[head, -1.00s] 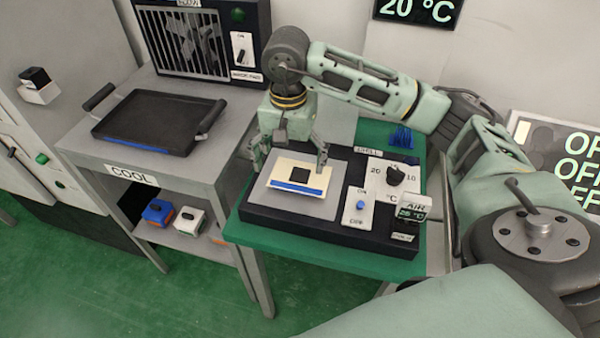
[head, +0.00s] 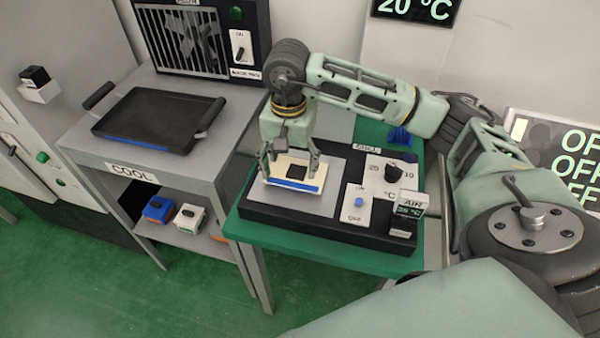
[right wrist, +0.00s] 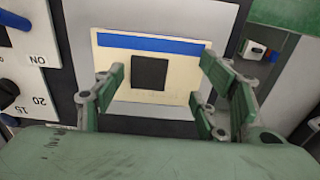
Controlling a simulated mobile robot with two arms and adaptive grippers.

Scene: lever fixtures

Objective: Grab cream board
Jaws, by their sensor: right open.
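The cream board (head: 291,168) lies flat on the grey plate of the black panel unit in the head view. It has a dark square in the middle and a blue strip along one long edge. It also shows in the right wrist view (right wrist: 125,70). My right gripper (head: 290,172) is over the board, pointing down, with its fingers open near the board's two short ends. In the right wrist view my right gripper (right wrist: 155,85) has one finger at each side of the board. I cannot tell whether the fingers touch it. My left gripper is not in view.
A black tray (head: 155,120) stands on the grey table at left. Several small boxes (head: 158,209) sit on the shelf below.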

